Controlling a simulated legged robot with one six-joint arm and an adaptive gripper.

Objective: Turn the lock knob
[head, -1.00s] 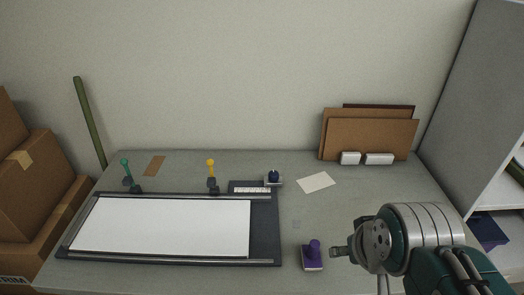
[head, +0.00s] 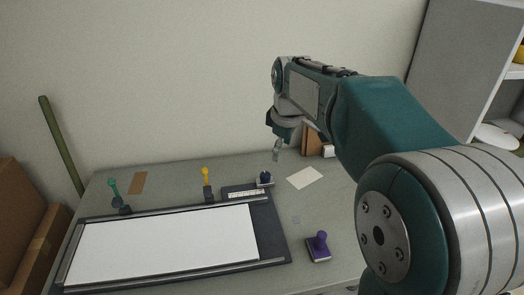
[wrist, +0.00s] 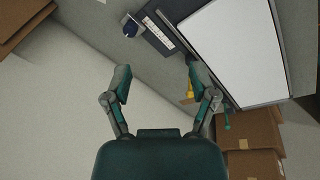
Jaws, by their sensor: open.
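A dark blue round knob (head: 264,178) sits on a small pale base at the right end of a scale strip (head: 243,194), at the back right corner of the black board (head: 272,232). It also shows in the wrist view (wrist: 130,30), top left of centre. My gripper (head: 277,150) is raised over the back of the table, above and slightly right of the knob in the head picture, apart from it. In the wrist view my gripper (wrist: 158,70) has its two fingers spread wide with nothing between them. The knob's marking is too small to read.
A white sheet (head: 170,246) lies on the board. Yellow (head: 206,176) and green (head: 113,188) handled levers stand along its back edge. A purple-handled stamp (head: 319,246) and a paper card (head: 304,178) lie to the right. Boxes (head: 30,240) stand at the left.

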